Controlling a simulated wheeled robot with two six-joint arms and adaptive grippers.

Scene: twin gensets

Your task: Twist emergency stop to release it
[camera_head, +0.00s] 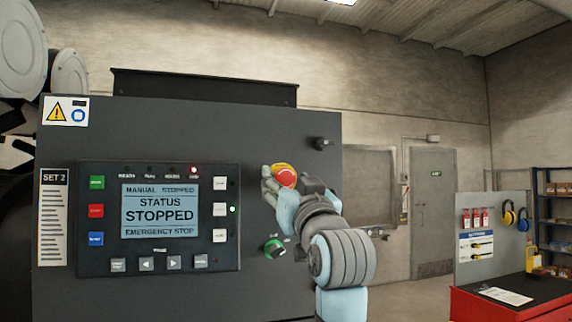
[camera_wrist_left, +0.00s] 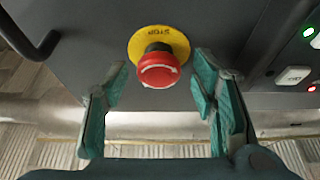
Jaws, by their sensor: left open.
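The emergency stop is a red mushroom button (camera_wrist_left: 158,70) on a yellow ring marked STOP (camera_wrist_left: 180,42). In the head view the red button (camera_head: 287,178) is on the dark panel, right of the display, partly covered by my left gripper (camera_head: 278,190). In the left wrist view the left gripper (camera_wrist_left: 160,88) is open. Its two teal-padded fingers are on either side of the button, with visible gaps, not closed on it. The display (camera_head: 160,211) reads STATUS STOPPED and EMERGENCY STOP. My right gripper is not in view.
A green-ringed switch (camera_head: 274,248) is below the button, and a black knob (camera_head: 321,143) is above right. Coloured push buttons flank the display. A red workbench (camera_head: 508,299) stands at the right, with a grey door (camera_head: 433,213) behind.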

